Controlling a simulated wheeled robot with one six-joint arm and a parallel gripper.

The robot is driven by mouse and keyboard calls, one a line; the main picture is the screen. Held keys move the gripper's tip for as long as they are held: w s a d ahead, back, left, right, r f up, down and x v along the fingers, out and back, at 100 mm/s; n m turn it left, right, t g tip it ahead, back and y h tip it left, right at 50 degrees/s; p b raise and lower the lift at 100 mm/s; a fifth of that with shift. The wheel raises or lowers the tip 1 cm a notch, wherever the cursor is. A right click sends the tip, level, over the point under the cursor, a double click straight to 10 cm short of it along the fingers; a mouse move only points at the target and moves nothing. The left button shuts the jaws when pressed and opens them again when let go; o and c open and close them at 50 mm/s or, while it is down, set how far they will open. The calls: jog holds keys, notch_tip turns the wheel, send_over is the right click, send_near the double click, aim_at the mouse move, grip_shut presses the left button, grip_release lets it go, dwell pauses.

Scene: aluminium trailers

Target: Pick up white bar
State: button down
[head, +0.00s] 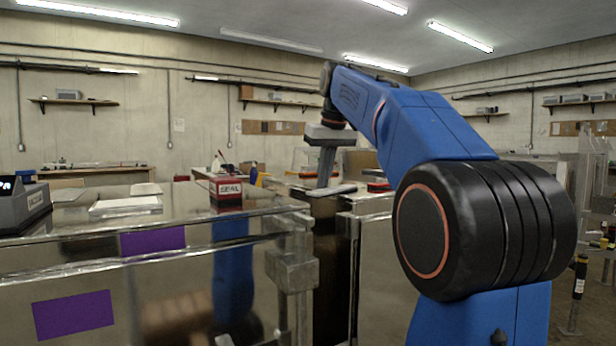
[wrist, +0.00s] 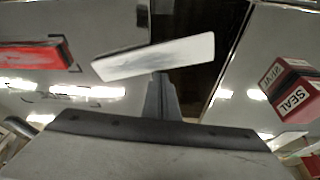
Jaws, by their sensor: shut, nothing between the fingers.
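The white bar (wrist: 155,57) is a flat, pale strip, slightly tilted in the wrist view. Its left part shows over a shiny metal top and its right part over a dark gap. In the head view the white bar (head: 342,189) is a thin pale edge by my fingertips. My gripper (head: 323,184) points down with its fingers together and empty. In the wrist view the gripper's fingertips (wrist: 159,76) end right at the bar's near edge; I cannot tell whether they touch it.
A red bar (wrist: 35,55) lies left of the white bar in the wrist view. A red and white SEAL box (wrist: 290,90) stands at the right, and in the head view that box (head: 226,188) sits on the trailer top (head: 190,215). A dark gap separates the metal tops.

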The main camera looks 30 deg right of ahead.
aim_at(334, 191)
jog(key=s, duration=0.7)
jog(key=shift+s+a, duration=0.2)
jog(key=shift+a, duration=0.15)
